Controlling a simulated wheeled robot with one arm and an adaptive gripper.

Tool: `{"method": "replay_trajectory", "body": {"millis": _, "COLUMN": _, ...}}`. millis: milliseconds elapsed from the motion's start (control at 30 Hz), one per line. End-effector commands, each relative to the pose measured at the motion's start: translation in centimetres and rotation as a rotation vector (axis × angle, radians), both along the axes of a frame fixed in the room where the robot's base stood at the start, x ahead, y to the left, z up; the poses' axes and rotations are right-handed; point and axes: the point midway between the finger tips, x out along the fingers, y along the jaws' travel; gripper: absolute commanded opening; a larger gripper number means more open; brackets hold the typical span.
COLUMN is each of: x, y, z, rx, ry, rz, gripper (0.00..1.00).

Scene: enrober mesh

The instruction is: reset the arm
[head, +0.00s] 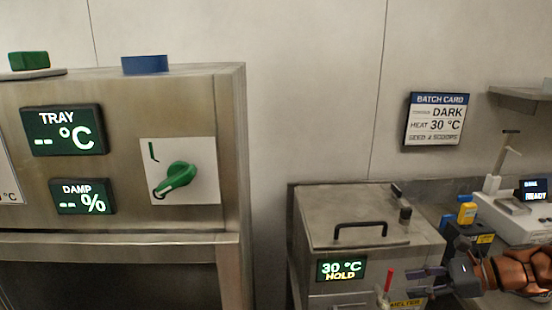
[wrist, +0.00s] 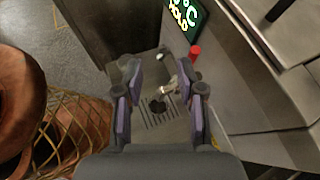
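My gripper (head: 428,281) is at the lower right in the head view, in front of the melter (head: 352,205). In the wrist view my gripper (wrist: 164,88) has its two fingers spread apart, with nothing held between them. Beyond the fingers is a metal tap (wrist: 171,88) over a slotted drip plate (wrist: 154,135). A red-topped lever (head: 390,276) stands by the melter's front; its red top (wrist: 196,50) also shows in the wrist view. I cannot tell whether the fingers touch the tap.
The melter's display (head: 341,269) reads 30 °C HOLD. A steel cabinet (head: 226,150) with a green rotary switch (head: 178,178) stands at left. A scale (head: 515,215) is at right. In the wrist view, gold mesh (wrist: 75,135) is close at left. Floor (wrist: 35,40) shows at upper left.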

Motion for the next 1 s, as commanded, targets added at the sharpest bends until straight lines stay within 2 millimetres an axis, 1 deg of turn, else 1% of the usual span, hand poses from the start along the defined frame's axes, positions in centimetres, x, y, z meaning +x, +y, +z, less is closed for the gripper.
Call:
{"method": "replay_trajectory", "body": {"millis": 33, "x": -0.4, "y": 2.6, "z": 0.6, "rx": -0.046, "ry": -0.02, "rz": 0.081, "gripper": 0.39}}
{"method": "replay_trajectory", "body": {"millis": 100, "x": -1.1, "y": 5.5, "z": 1.0, "rx": -0.115, "ry": -0.052, "rz": 0.186, "gripper": 0.39}}
{"method": "replay_trajectory", "body": {"millis": 167, "x": -1.9, "y": 7.7, "z": 1.3, "rx": -0.171, "ry": -0.08, "rz": 0.275, "gripper": 0.39}}
{"method": "replay_trajectory", "body": {"millis": 200, "x": -2.6, "y": 9.2, "z": 1.3, "rx": -0.207, "ry": -0.097, "rz": 0.336, "gripper": 0.39}}
{"method": "replay_trajectory", "body": {"millis": 300, "x": -4.4, "y": 12.4, "z": 1.4, "rx": -0.298, "ry": -0.143, "rz": 0.482, "gripper": 0.39}}
{"method": "replay_trajectory", "body": {"millis": 400, "x": -6.5, "y": 15.0, "z": 1.3, "rx": -0.385, "ry": -0.188, "rz": 0.625, "gripper": 0.39}}
{"method": "replay_trajectory", "body": {"millis": 500, "x": -8.8, "y": 17.0, "z": 1.1, "rx": -0.469, "ry": -0.234, "rz": 0.768, "gripper": 0.39}}
{"method": "replay_trajectory", "body": {"millis": 567, "x": -10.3, "y": 17.9, "z": 0.8, "rx": -0.518, "ry": -0.258, "rz": 0.853, "gripper": 0.39}}
{"method": "replay_trajectory", "body": {"millis": 600, "x": -11.3, "y": 18.5, "z": 0.7, "rx": -0.548, "ry": -0.275, "rz": 0.91, "gripper": 0.39}}
{"method": "replay_trajectory", "body": {"millis": 733, "x": -14.5, "y": 19.6, "z": 0.2, "rx": -0.646, "ry": -0.33, "rz": 1.088, "gripper": 0.39}}
{"method": "replay_trajectory", "body": {"millis": 867, "x": -17.7, "y": 19.9, "z": -0.4, "rx": -0.737, "ry": -0.378, "rz": 1.261, "gripper": 0.39}}
{"method": "replay_trajectory", "body": {"millis": 1000, "x": -20.8, "y": 19.3, "z": -1.0, "rx": -0.83, "ry": -0.426, "rz": 1.44, "gripper": 0.39}}
